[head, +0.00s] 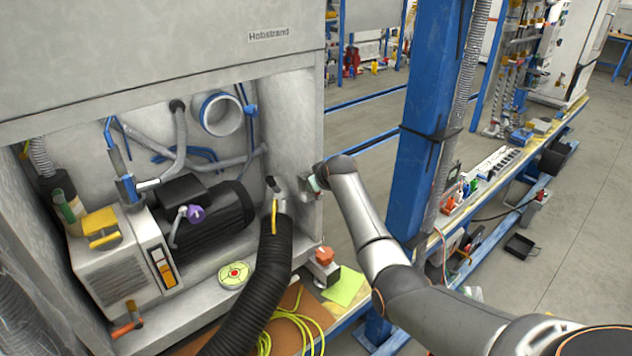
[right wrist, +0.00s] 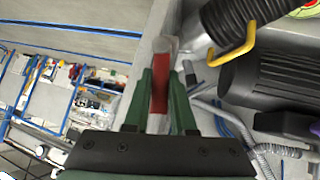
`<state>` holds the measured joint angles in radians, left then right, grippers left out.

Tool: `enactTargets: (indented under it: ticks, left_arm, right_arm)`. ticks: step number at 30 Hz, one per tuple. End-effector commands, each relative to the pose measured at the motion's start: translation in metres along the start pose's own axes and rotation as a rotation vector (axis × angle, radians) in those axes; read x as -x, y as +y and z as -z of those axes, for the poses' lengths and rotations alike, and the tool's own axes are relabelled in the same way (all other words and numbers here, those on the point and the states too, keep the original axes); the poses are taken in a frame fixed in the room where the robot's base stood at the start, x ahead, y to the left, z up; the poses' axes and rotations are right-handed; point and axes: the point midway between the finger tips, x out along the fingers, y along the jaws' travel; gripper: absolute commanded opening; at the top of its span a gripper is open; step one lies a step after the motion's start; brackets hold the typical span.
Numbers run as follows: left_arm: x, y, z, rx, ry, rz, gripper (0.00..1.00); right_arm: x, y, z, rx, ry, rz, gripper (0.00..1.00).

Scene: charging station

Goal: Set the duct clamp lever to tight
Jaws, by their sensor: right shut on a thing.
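The black ribbed duct (head: 262,285) rises to a grey collar near the right wall of the cabinet bay. A yellow bar (head: 274,215) sits on the collar; in the right wrist view the yellow bar (right wrist: 238,50) is to the right of my fingers and apart from them. My right gripper (head: 308,184) is at the cabinet's right edge. In the right wrist view its green fingers (right wrist: 163,95) are shut on a flat red piece (right wrist: 160,90). I cannot tell whether this piece is the duct clamp lever. My left gripper is not in view.
A black motor (head: 215,220) and a beige unit (head: 115,260) fill the bay left of the duct. A blue post (head: 425,130) stands right of my right arm.

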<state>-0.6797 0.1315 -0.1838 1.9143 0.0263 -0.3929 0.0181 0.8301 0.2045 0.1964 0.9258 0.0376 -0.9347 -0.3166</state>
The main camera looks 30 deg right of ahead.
Motion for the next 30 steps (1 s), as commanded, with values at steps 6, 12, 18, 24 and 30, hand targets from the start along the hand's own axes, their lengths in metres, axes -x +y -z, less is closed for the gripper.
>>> enactTargets:
  ticks: [6,12,18,24,30]
  left_arm:
    - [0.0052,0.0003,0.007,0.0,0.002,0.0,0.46]
    - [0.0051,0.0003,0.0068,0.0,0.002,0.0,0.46]
    - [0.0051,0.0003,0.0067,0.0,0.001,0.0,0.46]
    - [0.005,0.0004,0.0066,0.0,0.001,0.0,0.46]
    - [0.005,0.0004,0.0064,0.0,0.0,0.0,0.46]
  right_arm:
    - [-0.0008,0.0067,-0.0007,-0.086,-0.03,0.084,0.0]
    - [-0.0018,0.0087,-0.0014,-0.127,-0.042,0.127,0.0]
    - [-0.0018,0.009,-0.001,-0.144,-0.044,0.144,0.0]
    - [-0.0018,0.009,-0.0012,-0.147,-0.045,0.145,0.0]
    - [-0.0018,0.009,-0.0014,-0.146,-0.046,0.145,0.29]
